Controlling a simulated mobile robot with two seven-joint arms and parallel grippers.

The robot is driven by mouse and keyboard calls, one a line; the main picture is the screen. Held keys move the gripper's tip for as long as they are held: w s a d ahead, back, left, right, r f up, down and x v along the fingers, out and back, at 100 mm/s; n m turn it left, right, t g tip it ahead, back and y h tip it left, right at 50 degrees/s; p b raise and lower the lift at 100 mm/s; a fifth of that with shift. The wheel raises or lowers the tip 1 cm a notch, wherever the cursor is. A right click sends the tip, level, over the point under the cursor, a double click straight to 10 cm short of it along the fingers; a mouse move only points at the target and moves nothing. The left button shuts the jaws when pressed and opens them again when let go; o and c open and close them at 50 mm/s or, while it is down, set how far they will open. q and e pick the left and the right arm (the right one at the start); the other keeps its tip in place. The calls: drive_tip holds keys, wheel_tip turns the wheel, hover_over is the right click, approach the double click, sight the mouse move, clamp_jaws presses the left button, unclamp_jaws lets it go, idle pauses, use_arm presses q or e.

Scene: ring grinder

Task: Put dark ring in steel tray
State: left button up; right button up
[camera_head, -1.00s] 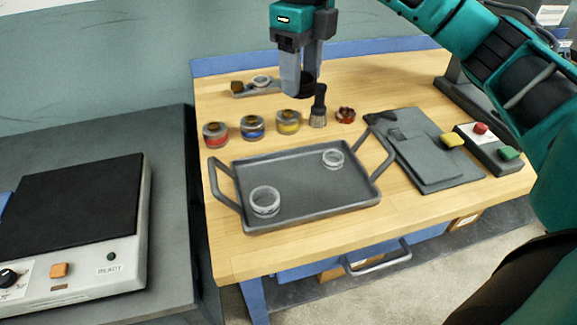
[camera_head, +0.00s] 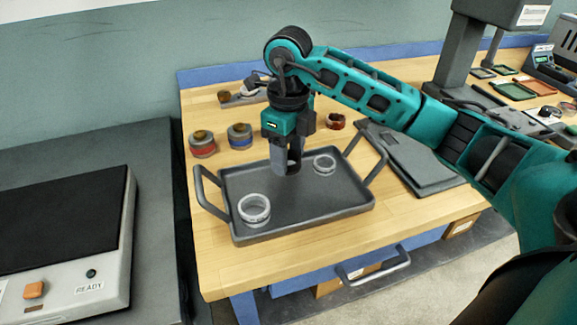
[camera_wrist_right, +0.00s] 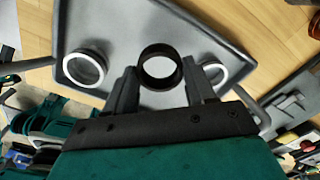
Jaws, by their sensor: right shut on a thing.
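The steel tray (camera_head: 310,203) is a dark grey shallow tray with a raised rim and two side handles, on the wooden bench. My right gripper (camera_head: 287,169) points down over the tray's back middle. It is shut on the dark ring, which shows between the fingers in the wrist view (camera_wrist_right: 160,85); in the head view the fingers mostly hide it. The ring seems held above the tray floor; the exact gap cannot be told. Two silver rings lie in the tray, one front left (camera_head: 254,216) and one back right (camera_head: 324,168). My left gripper is not in view.
Red-banded (camera_head: 203,147) and blue-banded (camera_head: 240,138) tins stand behind the tray, with a reddish-brown ring (camera_head: 336,122) to their right. A hotplate-like unit (camera_head: 60,235) stands left. The tray's middle is clear.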

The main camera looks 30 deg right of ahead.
sight(289, 181)
wheel_tip(289, 181, down, 3)
drive_tip(key=shift+r, duration=0.1)
drive_tip(key=shift+f, duration=0.35)
drive_tip(key=shift+f, duration=0.2)
drive_tip(key=o, duration=1.1)
drive_tip(key=shift+r, duration=0.1)
